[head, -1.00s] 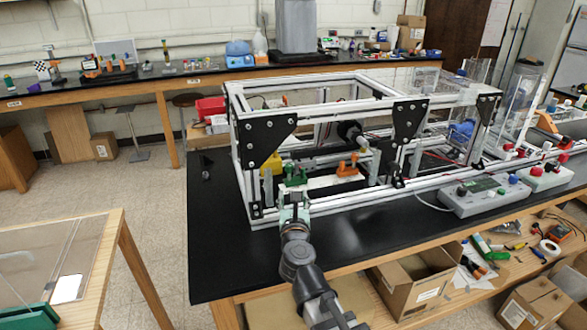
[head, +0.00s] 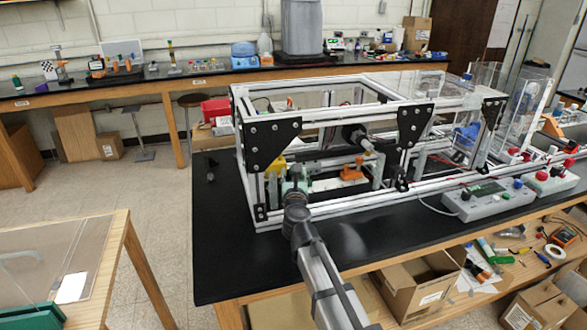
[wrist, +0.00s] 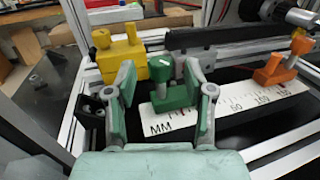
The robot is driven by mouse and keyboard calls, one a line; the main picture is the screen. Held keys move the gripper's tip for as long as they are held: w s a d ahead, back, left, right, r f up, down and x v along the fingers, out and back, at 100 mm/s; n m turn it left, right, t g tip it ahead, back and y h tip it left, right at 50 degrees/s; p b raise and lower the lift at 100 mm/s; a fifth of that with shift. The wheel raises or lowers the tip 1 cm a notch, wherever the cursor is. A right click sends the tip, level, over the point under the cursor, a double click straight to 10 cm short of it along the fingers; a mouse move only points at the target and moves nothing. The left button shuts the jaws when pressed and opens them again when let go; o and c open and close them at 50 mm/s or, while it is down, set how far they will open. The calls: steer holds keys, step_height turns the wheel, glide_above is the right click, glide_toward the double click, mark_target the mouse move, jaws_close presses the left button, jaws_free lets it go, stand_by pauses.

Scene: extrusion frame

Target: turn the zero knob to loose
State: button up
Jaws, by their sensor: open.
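A green slider (wrist: 171,97) with a round green knob (wrist: 160,67) on top sits at the near end of a white ruler (wrist: 240,101) marked MM. A short white line shows on the knob's top. I see no "zero" label on it. My gripper (wrist: 160,76) is open, with one pale green finger on each side of the knob; I cannot tell whether either touches it. In the head view my gripper (head: 295,186) is inside the frame's front left corner and hides most of the green slider.
An orange slider (wrist: 275,68) with its own knob sits farther along the ruler. A yellow block (wrist: 121,56) stands just left of the green slider. Aluminium rails and black corner plates (head: 268,143) surround the space. A grey control box (head: 487,200) stands at right.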

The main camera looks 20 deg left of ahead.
steer(key=shift+x, duration=1.9)
jaws_close()
steer(key=shift+r+n+g+y+p, duration=0.1)
steer(key=shift+n+g+y+p, duration=0.75)
steer(key=shift+y, duration=0.35)
steer(key=shift+n+g+y+p, duration=0.6)
steer(key=shift+n+y, duration=0.35)
steer(key=shift+y, duration=0.25)
steer(key=n+g+y, duration=0.1)
steer(key=n+g+y+p, duration=0.1)
steer(key=g, duration=0.1)
steer(key=shift+w+n+y, duration=0.2)
steer(key=shift+n+y, duration=0.1)
steer(key=shift+y, duration=0.1)
steer(key=n+g+y, duration=0.1)
steer(key=n+g, duration=0.1)
steer(key=g, duration=0.1)
steer(key=n+g+y, duration=0.2)
steer(key=n+g, duration=0.1)
steer(key=g, duration=0.1)
steer(key=shift+w+p, duration=0.1)
steer(key=shift+p, duration=0.2)
steer(key=shift+s+n+g+y, duration=0.15)
steer(key=shift+n+g, duration=0.6)
steer(key=shift+g, duration=0.45)
steer(key=shift+s+n+g+y, duration=0.15)
steer(key=shift+n+g, duration=0.6)
steer(key=shift+g, duration=0.4)
